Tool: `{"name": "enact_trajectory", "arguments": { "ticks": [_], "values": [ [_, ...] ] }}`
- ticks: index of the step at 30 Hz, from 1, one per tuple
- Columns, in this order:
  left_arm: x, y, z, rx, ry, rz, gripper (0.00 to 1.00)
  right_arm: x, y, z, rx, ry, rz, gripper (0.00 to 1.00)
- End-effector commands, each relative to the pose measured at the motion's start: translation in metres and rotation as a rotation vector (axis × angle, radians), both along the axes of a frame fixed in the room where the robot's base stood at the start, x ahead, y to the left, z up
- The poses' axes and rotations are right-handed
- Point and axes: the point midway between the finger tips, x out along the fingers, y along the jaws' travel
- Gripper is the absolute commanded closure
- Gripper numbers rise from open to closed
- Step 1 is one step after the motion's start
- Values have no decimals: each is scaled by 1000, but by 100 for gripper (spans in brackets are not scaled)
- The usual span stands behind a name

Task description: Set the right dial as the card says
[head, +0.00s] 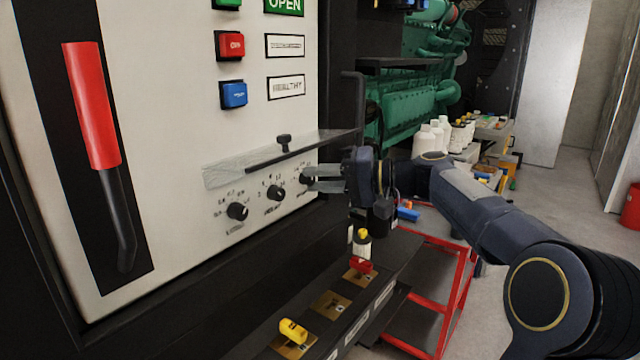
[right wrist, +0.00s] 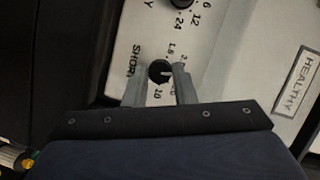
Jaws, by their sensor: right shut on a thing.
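The right dial (head: 304,179) is a small black knob on the white panel, the rightmost of a row of three. My right gripper (head: 311,179) reaches it from the right, and its grey fingers are shut on it. In the right wrist view the dial (right wrist: 160,72) sits between the two fingertips (right wrist: 158,78), with a pale pointer mark and printed numbers around it, partly hidden. The word by it reads roughly "SHORT". The middle dial (head: 275,192) and left dial (head: 238,211) are free. I cannot make out a card with a setting. My left gripper is out of view.
A clear cover (head: 240,168) with a black knob sticks out above the dials, close over my gripper. A red-handled lever (head: 92,105) is at the left. Below is a ledge with yellow and red switches (head: 292,330). A red-framed cart (head: 450,290) stands at right.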

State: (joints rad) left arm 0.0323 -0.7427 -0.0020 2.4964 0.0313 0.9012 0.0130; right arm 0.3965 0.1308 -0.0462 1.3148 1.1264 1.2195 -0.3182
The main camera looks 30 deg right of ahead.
Motion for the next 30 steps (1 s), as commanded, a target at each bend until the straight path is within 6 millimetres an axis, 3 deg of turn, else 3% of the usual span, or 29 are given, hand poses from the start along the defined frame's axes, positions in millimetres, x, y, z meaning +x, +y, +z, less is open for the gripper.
{"name": "enact_trajectory", "arguments": {
  "ticks": [12, 28, 29, 30],
  "values": [
    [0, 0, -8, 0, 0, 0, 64, 0, -2, -2, 159, 65, -4, 99],
    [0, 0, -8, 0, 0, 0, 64, 0, -2, -1, 176, 72, -4, 99],
    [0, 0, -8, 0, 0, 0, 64, 0, -2, -1, 176, 72, -4, 72],
    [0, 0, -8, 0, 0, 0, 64, 0, -2, -1, 176, 72, -4, 67]
  ]
}}
